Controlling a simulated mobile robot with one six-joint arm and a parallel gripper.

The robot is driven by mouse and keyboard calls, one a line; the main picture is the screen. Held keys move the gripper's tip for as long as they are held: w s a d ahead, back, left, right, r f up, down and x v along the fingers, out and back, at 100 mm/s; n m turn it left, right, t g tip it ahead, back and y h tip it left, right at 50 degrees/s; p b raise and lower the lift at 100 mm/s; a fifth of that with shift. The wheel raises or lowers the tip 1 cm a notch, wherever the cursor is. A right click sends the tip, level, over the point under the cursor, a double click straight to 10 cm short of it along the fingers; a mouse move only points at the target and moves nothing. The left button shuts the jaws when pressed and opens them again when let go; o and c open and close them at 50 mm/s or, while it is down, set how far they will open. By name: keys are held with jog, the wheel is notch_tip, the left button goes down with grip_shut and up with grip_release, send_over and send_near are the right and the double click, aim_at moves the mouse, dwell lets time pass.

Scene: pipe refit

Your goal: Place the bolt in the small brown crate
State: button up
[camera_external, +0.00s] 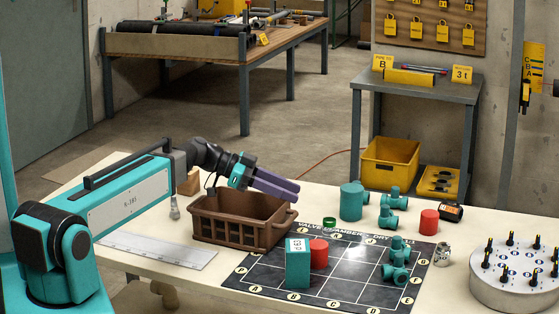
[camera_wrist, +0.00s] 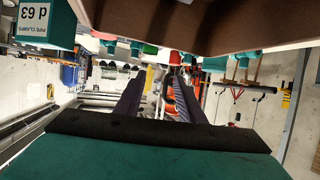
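The small brown crate (camera_external: 240,235) stands on the cream table at the left of the black mat. Its inside is mostly in shadow. In the wrist view its brown wall (camera_wrist: 190,20) fills the top edge. My gripper (camera_external: 290,188) is above the crate's far right part, its purple fingers pointing right and slightly down. In the wrist view the fingers (camera_wrist: 157,88) stand apart with a gap, and I see nothing held between them. I cannot make out the bolt in either view; the crate's floor is hidden.
A teal box (camera_external: 298,265) and a red cylinder (camera_external: 319,253) stand on the black mat (camera_external: 345,285). Teal pipe fittings (camera_external: 397,262) and a teal cylinder (camera_external: 351,201) are to the right. A round grey holder (camera_external: 515,280) stands at the far right.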

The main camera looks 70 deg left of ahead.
jog(key=b+v, duration=0.1)
jog(key=v, duration=1.1)
jog(key=shift+r, duration=0.4)
dwell(0.6)
